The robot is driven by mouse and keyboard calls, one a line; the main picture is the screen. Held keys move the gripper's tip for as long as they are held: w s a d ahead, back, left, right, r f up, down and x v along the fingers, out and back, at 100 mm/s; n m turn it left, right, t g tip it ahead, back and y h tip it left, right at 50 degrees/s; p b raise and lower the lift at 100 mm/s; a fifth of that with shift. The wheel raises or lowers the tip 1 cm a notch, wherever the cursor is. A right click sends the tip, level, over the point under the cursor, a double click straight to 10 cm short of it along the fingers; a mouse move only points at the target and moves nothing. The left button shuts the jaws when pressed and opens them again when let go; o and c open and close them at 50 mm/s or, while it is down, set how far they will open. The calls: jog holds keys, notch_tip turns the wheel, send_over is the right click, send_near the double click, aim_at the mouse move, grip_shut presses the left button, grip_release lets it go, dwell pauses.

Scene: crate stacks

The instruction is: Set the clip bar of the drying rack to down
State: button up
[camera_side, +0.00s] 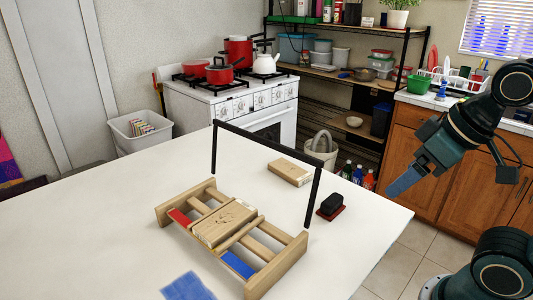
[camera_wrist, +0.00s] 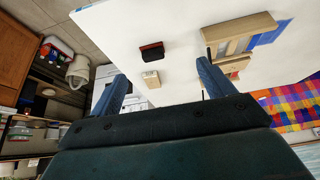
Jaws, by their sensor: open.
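The drying rack is a low wooden frame (camera_side: 278,270) with slats, standing on the white table in the side view. A red patch lies near its left end and a blue patch near its right end. Its black clip bar (camera_side: 265,145) stands upright along the far side, its legs meeting the ends of the rack. A wooden block (camera_side: 225,222) rests across the slats. In the wrist view the rack (camera_wrist: 240,32) shows partly at the upper right. My gripper (camera_side: 392,192) is open and empty, right of the rack and apart from it; its two blue fingers (camera_wrist: 162,70) show in the wrist view.
A loose wooden block (camera_side: 290,173) and a black eraser-like block on a red base (camera_side: 331,205) lie behind and right of the rack. A blue cloth-like patch (camera_side: 188,287) lies at the front. The table's right side (camera_side: 365,235) is clear.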

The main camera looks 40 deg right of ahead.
jog(key=shift+r, duration=0.3)
jog(key=c, duration=0.9)
notch_tip(320, 180, up, 6)
jog(key=m+t+y, duration=0.7)
jog(key=m+y, duration=0.3)
jog(key=m, duration=0.7)
send_near(272, 137)
notch_tip(272, 137, up, 5)
jog(key=s+d, duration=0.2)
jog(key=d, duration=0.1)
jog(key=shift+w+a+f, duration=0.1)
jog(key=shift+f, duration=1)
jog(key=shift+a+f, duration=0.1)
jog(key=shift+f, duration=1.05)
jog(key=shift+w+a, duration=0.1)
jog(key=shift+f+x, duration=0.15)
jog(key=shift+x, duration=3.25)
jog(key=shift+f+x, duration=0.15)
jog(key=shift+x, duration=3.2)
